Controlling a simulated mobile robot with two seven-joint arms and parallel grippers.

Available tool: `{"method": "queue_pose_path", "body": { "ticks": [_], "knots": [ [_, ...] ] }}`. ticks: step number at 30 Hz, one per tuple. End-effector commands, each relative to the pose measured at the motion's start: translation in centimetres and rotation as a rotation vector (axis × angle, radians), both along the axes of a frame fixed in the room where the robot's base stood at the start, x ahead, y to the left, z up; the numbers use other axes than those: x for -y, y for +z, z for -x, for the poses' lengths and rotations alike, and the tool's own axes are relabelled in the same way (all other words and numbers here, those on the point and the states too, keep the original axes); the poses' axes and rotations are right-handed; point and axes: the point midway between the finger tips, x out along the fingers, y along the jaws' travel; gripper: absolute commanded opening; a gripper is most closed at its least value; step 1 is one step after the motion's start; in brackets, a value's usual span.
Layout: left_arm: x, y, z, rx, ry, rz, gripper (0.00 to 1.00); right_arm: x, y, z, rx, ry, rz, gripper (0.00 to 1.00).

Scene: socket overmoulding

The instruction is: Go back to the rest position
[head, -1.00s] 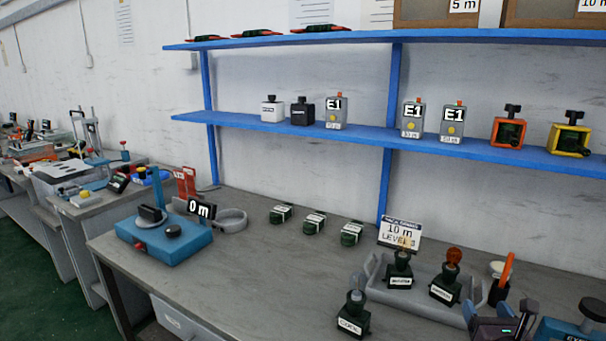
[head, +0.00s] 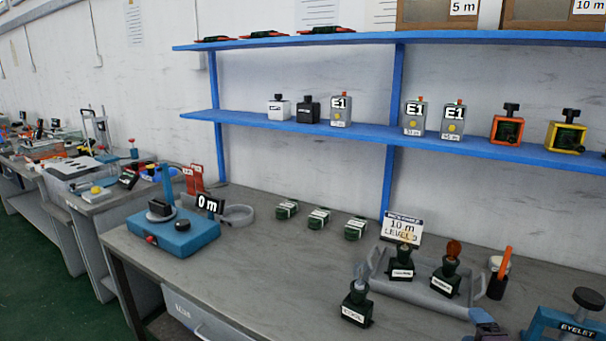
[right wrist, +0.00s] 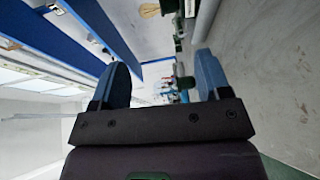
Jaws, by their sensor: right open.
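My right gripper (head: 484,322) shows only in part at the bottom edge of the head view, to the left of a blue tool labelled EYELET (head: 572,322). In the right wrist view its two blue fingers (right wrist: 162,78) stand wide apart with nothing between them. My left gripper is not in the head view.
The bench middle is clear.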

Motion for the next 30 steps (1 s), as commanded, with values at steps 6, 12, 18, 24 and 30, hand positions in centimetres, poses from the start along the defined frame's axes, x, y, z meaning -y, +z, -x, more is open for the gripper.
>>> {"method": "queue_pose_path", "body": {
  "ticks": [6, 12, 18, 24, 30],
  "knots": [
    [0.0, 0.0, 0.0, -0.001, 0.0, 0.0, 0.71, -3.5, -4.9, 5.3, -0.077, -0.057, -0.648, 0.7],
    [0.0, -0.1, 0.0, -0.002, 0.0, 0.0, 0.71, -7.3, -10.2, 13.2, -0.188, -0.207, -1.215, 0.7],
    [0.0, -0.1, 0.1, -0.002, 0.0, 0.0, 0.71, -9.6, -14.0, 20.8, -0.276, -0.346, -1.406, 0.7],
    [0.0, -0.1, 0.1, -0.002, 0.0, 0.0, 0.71, -9.9, -16.3, 25.3, -0.319, -0.437, -1.43, 0.7],
    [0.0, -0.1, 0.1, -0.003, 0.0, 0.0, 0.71, -9.8, -16.7, 26.1, -0.328, -0.453, -1.427, 0.7]
  ]
}}
